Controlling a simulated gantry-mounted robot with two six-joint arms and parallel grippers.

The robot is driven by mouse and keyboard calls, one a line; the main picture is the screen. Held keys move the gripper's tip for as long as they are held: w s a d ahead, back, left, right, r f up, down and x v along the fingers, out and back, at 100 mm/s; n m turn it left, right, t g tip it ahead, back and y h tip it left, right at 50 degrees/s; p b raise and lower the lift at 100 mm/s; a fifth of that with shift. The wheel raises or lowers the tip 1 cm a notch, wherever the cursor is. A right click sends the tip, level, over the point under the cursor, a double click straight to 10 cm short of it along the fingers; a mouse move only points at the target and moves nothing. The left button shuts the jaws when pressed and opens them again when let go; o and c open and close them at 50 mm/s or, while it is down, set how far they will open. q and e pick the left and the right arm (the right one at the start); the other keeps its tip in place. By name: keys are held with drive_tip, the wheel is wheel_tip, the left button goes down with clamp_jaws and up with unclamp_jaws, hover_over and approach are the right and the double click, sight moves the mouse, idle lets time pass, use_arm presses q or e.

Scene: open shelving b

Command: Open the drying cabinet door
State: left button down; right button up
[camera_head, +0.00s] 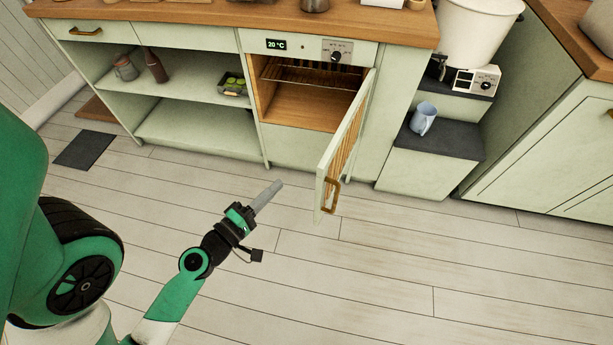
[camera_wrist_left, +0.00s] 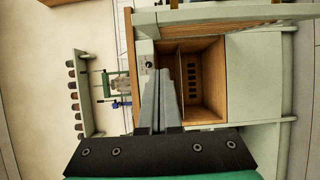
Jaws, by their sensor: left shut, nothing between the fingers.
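The drying cabinet (camera_head: 308,100) sits under the counter, with a "20 °C" display and a dial above its opening. Its door (camera_head: 345,143) stands well open, swung out to the right, and its brass handle (camera_head: 333,196) shows low on the outer side. The wooden inside and a wire rack (camera_head: 312,76) are exposed. My left gripper (camera_head: 277,187) is shut and empty, in front of the cabinet and left of the door's free edge, apart from it. In the left wrist view my shut fingers (camera_wrist_left: 162,88) overlap the wooden cabinet interior (camera_wrist_left: 203,80). My right gripper is not in view.
Open shelves (camera_head: 190,125) to the left hold a bottle (camera_head: 155,66), a jar (camera_head: 124,68) and a small tray (camera_head: 234,87). The plank floor before the cabinet is clear.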

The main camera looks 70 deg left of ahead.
use_arm(q)
drive_tip(key=w+a+p, duration=0.1)
drive_tip(key=w+p, duration=0.4)
drive_tip(key=w, duration=0.3)
drive_tip(key=shift+w, duration=0.4)
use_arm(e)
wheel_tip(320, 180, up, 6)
use_arm(q)
drive_tip(key=shift+s, duration=0.1)
